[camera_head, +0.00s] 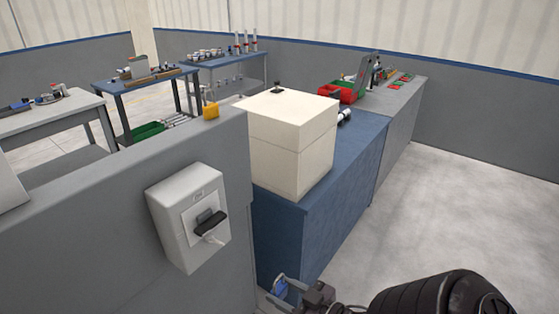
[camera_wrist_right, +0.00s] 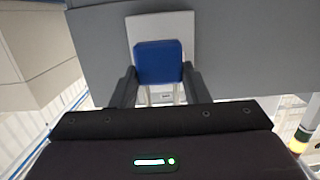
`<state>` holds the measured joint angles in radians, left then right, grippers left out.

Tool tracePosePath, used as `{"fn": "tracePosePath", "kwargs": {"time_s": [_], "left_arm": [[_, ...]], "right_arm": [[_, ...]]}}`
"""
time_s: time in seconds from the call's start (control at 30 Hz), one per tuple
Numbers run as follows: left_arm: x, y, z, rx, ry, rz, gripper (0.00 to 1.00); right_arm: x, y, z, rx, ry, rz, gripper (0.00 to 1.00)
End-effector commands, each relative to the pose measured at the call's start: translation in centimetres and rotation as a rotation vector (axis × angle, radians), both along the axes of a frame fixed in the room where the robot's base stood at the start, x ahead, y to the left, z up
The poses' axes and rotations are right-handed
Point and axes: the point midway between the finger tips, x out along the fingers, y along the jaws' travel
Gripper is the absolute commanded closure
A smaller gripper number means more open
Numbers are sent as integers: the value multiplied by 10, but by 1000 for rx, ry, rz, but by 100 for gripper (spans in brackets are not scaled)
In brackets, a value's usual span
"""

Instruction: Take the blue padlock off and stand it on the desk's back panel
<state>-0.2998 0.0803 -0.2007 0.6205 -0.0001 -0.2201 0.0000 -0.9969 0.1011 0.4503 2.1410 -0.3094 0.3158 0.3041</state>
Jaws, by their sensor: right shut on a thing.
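The blue padlock (camera_head: 279,288) is at the bottom of the head view, between the fingers of my right gripper (camera_head: 284,293). In the right wrist view the blue padlock (camera_wrist_right: 158,62) fills the gap between the two dark fingers, its shackle pointing toward the palm. The grey back panel (camera_head: 110,195) runs across the left of the head view, with a yellow padlock (camera_head: 211,110) standing on its top edge. A light grey switch box (camera_head: 170,215) with a dark handle is fixed on its face; the held padlock is apart from it, lower right. My left gripper is not in view.
A large cream box (camera_head: 290,145) stands on a blue cabinet (camera_head: 340,190) beyond the panel. The panel's top is free left of the yellow padlock. Worktables (camera_head: 150,80) with tools stand behind. Open floor (camera_head: 480,200) lies to the right.

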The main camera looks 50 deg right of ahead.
Motion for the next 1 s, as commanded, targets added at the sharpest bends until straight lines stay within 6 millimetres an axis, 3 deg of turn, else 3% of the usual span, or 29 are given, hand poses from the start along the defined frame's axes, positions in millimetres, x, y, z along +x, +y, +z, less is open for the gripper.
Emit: {"fn": "tracePosePath", "kwargs": {"time_s": [1.0], "left_arm": [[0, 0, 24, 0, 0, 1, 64]], "right_arm": [[-46, -4, 1, 0, -1, 0, 83]]}}
